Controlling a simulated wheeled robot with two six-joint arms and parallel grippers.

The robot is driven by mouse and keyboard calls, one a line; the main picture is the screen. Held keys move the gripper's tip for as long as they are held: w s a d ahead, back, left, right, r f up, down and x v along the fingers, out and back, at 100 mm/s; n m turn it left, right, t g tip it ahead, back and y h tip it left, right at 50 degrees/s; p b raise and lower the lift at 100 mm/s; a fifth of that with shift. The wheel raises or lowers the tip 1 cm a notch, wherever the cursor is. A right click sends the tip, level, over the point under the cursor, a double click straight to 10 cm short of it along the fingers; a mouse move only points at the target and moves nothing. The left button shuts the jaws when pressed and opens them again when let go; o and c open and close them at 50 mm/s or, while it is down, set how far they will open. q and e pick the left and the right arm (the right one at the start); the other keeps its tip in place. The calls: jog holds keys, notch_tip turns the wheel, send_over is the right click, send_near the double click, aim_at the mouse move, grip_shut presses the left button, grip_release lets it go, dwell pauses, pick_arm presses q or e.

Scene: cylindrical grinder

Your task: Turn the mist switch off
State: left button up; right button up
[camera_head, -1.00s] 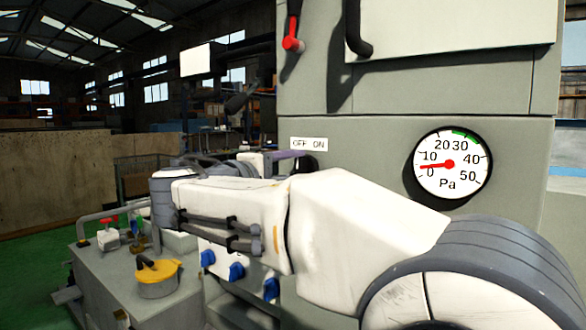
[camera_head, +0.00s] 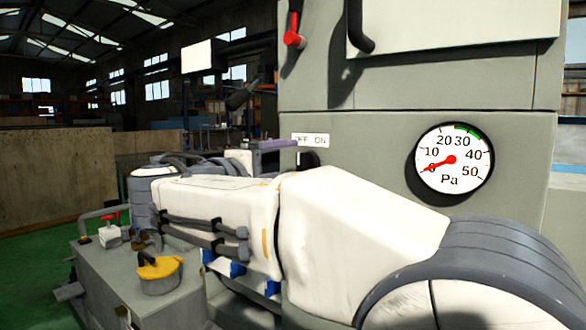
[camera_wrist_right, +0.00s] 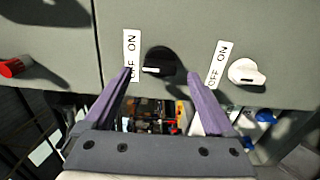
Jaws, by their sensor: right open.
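A black knob (camera_wrist_right: 160,61) sits on the grey panel in the right wrist view, beside an OFF ON label (camera_wrist_right: 131,52). A white mark on its lower left lies nearer the OFF word. A white knob (camera_wrist_right: 245,72) with its own OFF ON label (camera_wrist_right: 218,64) is to the right. No name shows which is the mist switch. My right gripper (camera_wrist_right: 160,76) is open, its purple fingers on either side of the black knob; contact cannot be told. My left gripper is not in view.
A pressure gauge (camera_head: 454,158) is on the panel at right, its needle near 0. A red-ended lever (camera_head: 293,39) is above. A red part (camera_wrist_right: 12,68) is at the left in the wrist view. A yellow-topped pot (camera_head: 159,274) stands at lower left.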

jog(key=v, duration=0.8)
jog(key=s+d+f+n+g+y+p, duration=0.1)
jog(key=s+d+f+g+y+p, duration=0.2)
jog(key=f, duration=0.5)
jog(key=s+d+f+n+g+y+p, duration=0.1)
jog(key=d+f+g+y+p, duration=0.1)
jog(key=d+f+g, duration=0.45)
jog(key=s+f+m+g+y+p, duration=0.2)
jog(key=s+f, duration=0.4)
jog(key=s, duration=0.3)
jog(key=s+d+f+m+g+y+p, duration=0.1)
jog(key=s+f+m+g+y+p, duration=0.2)
jog(key=s+f, duration=0.4)
jog(key=s+y, duration=0.1)
jog(key=s, duration=0.2)
jog(key=shift+d+m+y, duration=0.3)
